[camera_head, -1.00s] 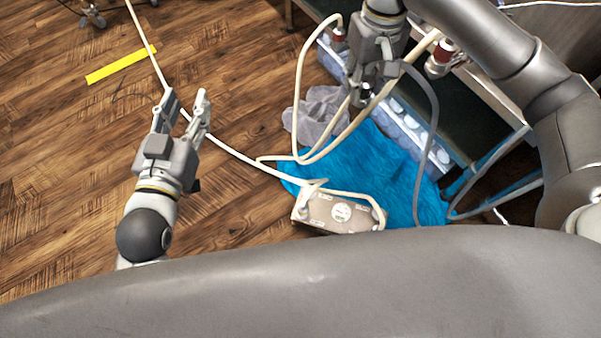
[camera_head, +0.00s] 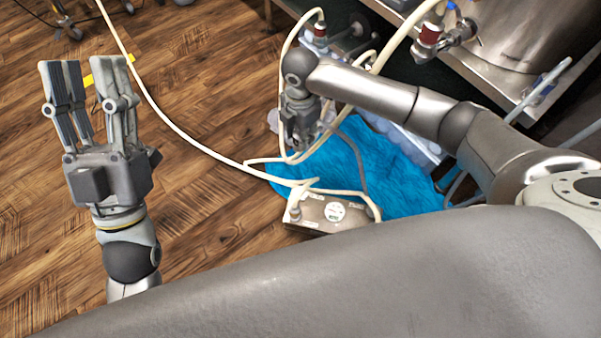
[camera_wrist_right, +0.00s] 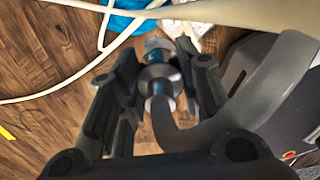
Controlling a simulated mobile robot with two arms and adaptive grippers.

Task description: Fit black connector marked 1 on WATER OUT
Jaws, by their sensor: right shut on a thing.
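No number is readable on the connector. The grey hose (camera_head: 357,160) also shows in the head view, looping over the cloth. A beige box (camera_head: 320,222) with a round white dial and pale hoses sits on the floor; its labels are too small to read, and I cannot pick out WATER OUT. My left gripper (camera_head: 92,85) is open and empty at the left.
The blue cloth (camera_head: 400,170) lies on the floor around the box. Pale hoses (camera_head: 170,122) cross the floor. Red-and-white fittings (camera_head: 430,38) stand at the upper right near a metal table (camera_head: 500,75).

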